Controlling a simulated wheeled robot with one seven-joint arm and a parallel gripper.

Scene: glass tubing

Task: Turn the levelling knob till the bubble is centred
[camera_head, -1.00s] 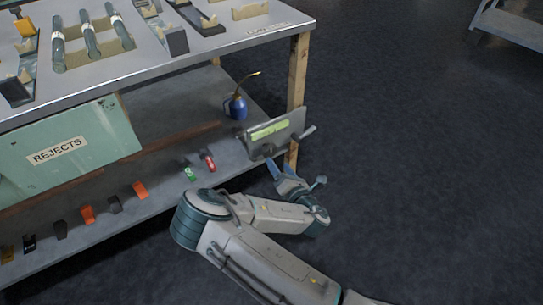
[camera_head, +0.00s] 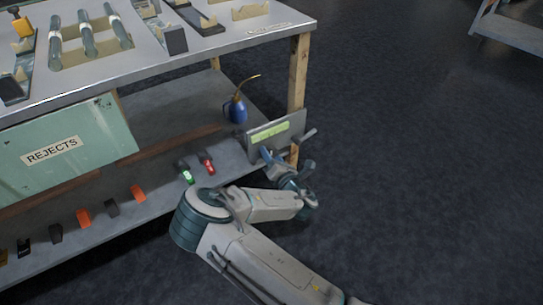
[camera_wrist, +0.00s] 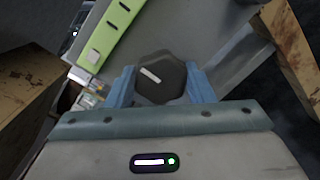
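The levelling knob (camera_wrist: 160,78) is dark and faceted, with a white mark on its face tilted down to the right in the wrist view. My gripper (camera_wrist: 166,84) has its two blue fingers on either side of it, with no clear gap, so it looks shut on the knob. The grey plate (camera_head: 289,131) stands at the right end of the lower shelf and carries a yellow-green level strip (camera_head: 270,132). The strip (camera_wrist: 108,35) also shows at upper left in the wrist view, with small marks; I cannot make out the bubble. In the head view my gripper (camera_head: 267,155) partly hides the knob.
A wooden bench leg (camera_head: 298,75) rises behind the plate. A blue oil can (camera_head: 237,110) stands left of it. Green (camera_head: 187,176) and red (camera_head: 208,166) items lie near the shelf's front edge. A green REJECTS panel (camera_head: 60,150) hangs at left.

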